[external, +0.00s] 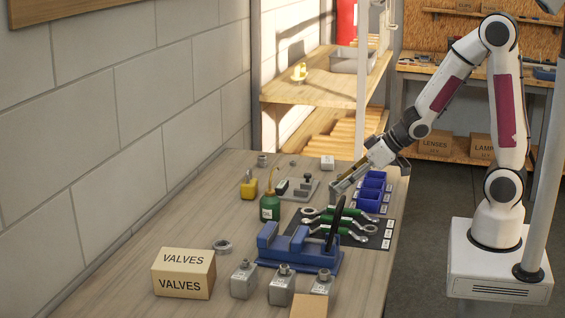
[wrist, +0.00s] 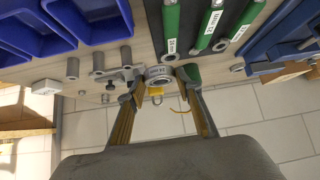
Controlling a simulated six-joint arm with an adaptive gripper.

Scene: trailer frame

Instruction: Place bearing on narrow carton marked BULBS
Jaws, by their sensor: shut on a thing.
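My gripper (wrist: 159,80) is shut on a grey ring-shaped bearing (wrist: 158,74) with a white label, seen between the fingertips in the wrist view. In the external view my gripper (external: 342,190) is low over the far part of the bench, left of the blue bins; the bearing is hard to make out there. No BULBS marking is readable. A plain carton (external: 309,306), cut off by the bottom edge of the external view, shows no readable marking. A wider carton marked VALVES (external: 183,274) stands at the front left of the bench.
Blue bins (external: 371,191), green-handled wrenches (external: 340,223), a blue vise (external: 298,247), a green oil can (external: 270,206) and several metal blocks (external: 282,287) crowd the bench (external: 205,215). Another grey ring (external: 222,246) lies behind the VALVES carton. The bench's left side is clearer.

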